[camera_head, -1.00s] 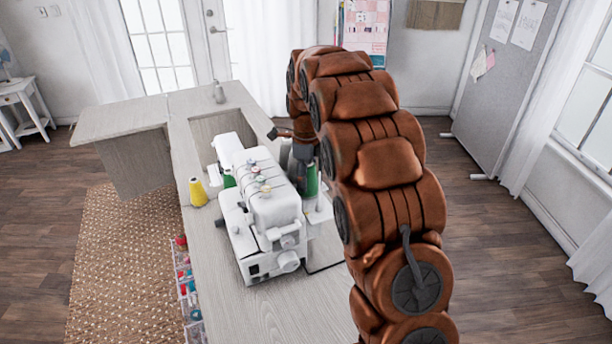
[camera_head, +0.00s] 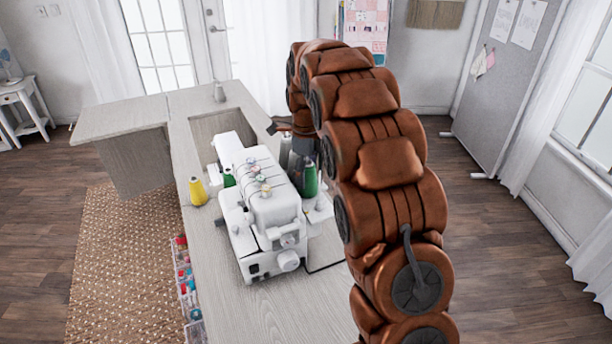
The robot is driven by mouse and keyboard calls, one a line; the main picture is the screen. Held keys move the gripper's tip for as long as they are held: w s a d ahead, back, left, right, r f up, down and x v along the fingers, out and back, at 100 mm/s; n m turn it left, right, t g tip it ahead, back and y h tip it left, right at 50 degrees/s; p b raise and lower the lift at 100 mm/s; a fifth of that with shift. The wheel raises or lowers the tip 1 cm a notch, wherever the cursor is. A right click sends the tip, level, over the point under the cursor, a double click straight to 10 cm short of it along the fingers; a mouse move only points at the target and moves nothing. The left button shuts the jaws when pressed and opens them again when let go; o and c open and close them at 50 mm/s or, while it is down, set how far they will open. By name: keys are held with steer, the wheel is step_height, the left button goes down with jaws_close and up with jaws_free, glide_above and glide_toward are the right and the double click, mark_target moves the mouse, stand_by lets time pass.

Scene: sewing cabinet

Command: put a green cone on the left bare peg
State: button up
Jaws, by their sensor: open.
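A green cone (camera_head: 310,181) stands upright at the right rear of the white sewing machine (camera_head: 268,205), on the machine's thread stand side. Another green cone (camera_head: 229,178) shows only in part behind the machine's left side. My gripper (camera_head: 301,147) is behind and above the right green cone, mostly hidden by my brown arm and blurred into dark shapes. It is open, and I see nothing held in it. A grey-white cone (camera_head: 285,151) stands just left of it. I cannot make out the left bare peg.
A yellow cone (camera_head: 198,191) stands on the cabinet top (camera_head: 200,240), left of the machine. The cabinet top in front of the machine is clear. Small coloured items (camera_head: 187,285) fill a rack below the left edge.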

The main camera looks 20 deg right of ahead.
step_height(320, 180, up, 20)
steer(key=p, duration=0.5)
steer(key=shift+f, duration=0.15)
stand_by(0.8)
steer(key=s+a+f+n, duration=0.4)
steer(key=s+n, duration=0.5)
steer(key=s, duration=0.4)
steer(key=s+a+f+n+g, duration=0.1)
steer(key=s+a+f+n, duration=0.3)
steer(key=s+n, duration=0.5)
steer(key=s+a+f+n, duration=0.4)
steer(key=s+n, duration=0.5)
steer(key=s, duration=1)
steer(key=shift+f+g, duration=0.4)
steer(key=shift+f, duration=0.05)
